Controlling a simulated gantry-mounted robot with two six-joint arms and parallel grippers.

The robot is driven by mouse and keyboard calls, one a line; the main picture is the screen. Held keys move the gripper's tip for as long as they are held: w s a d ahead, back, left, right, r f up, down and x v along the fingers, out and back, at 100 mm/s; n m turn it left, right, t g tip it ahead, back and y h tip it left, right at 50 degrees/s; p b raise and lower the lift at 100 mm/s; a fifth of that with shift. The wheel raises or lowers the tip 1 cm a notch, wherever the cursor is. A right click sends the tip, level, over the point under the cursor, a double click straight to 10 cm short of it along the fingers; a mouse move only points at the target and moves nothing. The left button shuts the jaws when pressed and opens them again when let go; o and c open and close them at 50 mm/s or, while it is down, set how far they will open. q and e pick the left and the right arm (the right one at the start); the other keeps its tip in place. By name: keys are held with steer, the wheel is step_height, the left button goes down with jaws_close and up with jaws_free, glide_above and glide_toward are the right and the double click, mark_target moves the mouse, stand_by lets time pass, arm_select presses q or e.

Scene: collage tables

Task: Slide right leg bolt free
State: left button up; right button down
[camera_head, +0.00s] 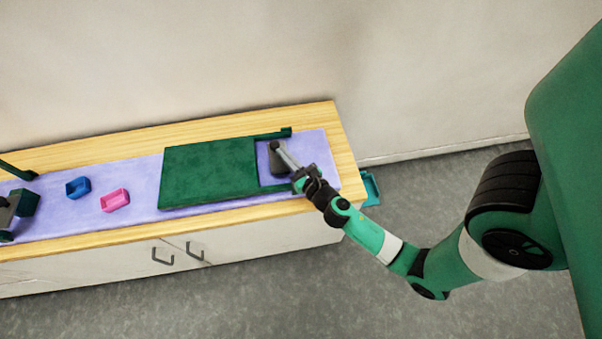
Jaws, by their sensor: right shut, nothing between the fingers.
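A dark green panel (210,172) lies flat on the purple mat. Two green bars extend from its right side, a far one (273,135) and a near one (274,188). My right gripper (281,149) is shut and empty, over the mat between these bars, right of the panel. A dark grey block (277,160) shows beside its fingers; I cannot tell whether they touch. My wrist covers the right end of the near bar. I cannot make out a bolt. My left gripper cannot be identified here.
The purple mat (140,184) covers much of the wooden worktop (347,165). A blue tray (78,187) and a pink tray (115,200) stand left of the panel. Dark green and grey items (24,202) sit at the left edge. A teal container (371,188) is beyond the worktop's right end.

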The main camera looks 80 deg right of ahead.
arm_select(q)
steer(key=shift+s+a+f+b, duration=0.2)
steer(key=shift+s+f+b, duration=0.2)
steer(key=shift+f+b, duration=0.4)
arm_select(e)
steer(key=f+v, duration=0.1)
steer(key=v, duration=1.2)
steer(key=shift+s+a+r, duration=0.2)
steer(key=shift+s+r, duration=0.05)
steer(key=shift+r, duration=0.2)
